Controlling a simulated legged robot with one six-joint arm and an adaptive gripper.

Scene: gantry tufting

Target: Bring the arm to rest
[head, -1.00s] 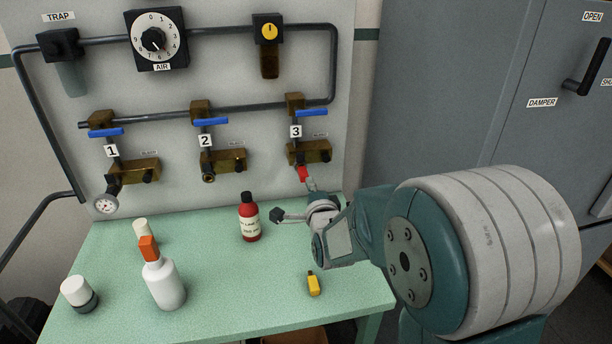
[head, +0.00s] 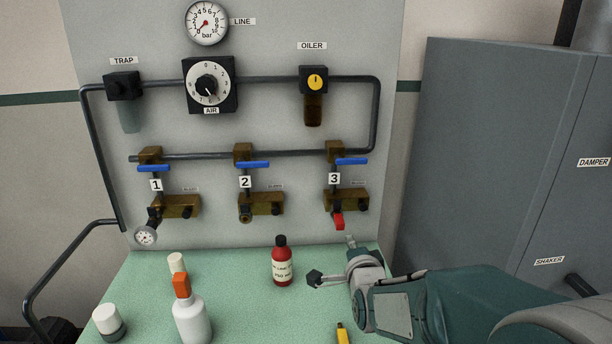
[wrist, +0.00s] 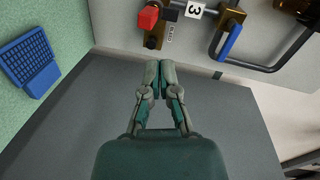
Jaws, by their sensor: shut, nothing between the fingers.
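My gripper (head: 350,241) is in front of the panel, just below the red piece (head: 338,221) at station 3, with a small gap showing between them. My arm reaches in from the lower right and is bent at the wrist. In the wrist view my gripper (wrist: 153,72) has its two fingers together, with nothing between them. The red piece (wrist: 148,17) shows beyond the fingertips there, apart from them.
On the green table (head: 240,300) stand a red bottle (head: 282,262) left of my gripper, a white bottle with an orange cap (head: 190,315), and a white-topped jar (head: 108,322). A yellow item (head: 342,334) lies near my arm. A grey cabinet (head: 490,150) stands right.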

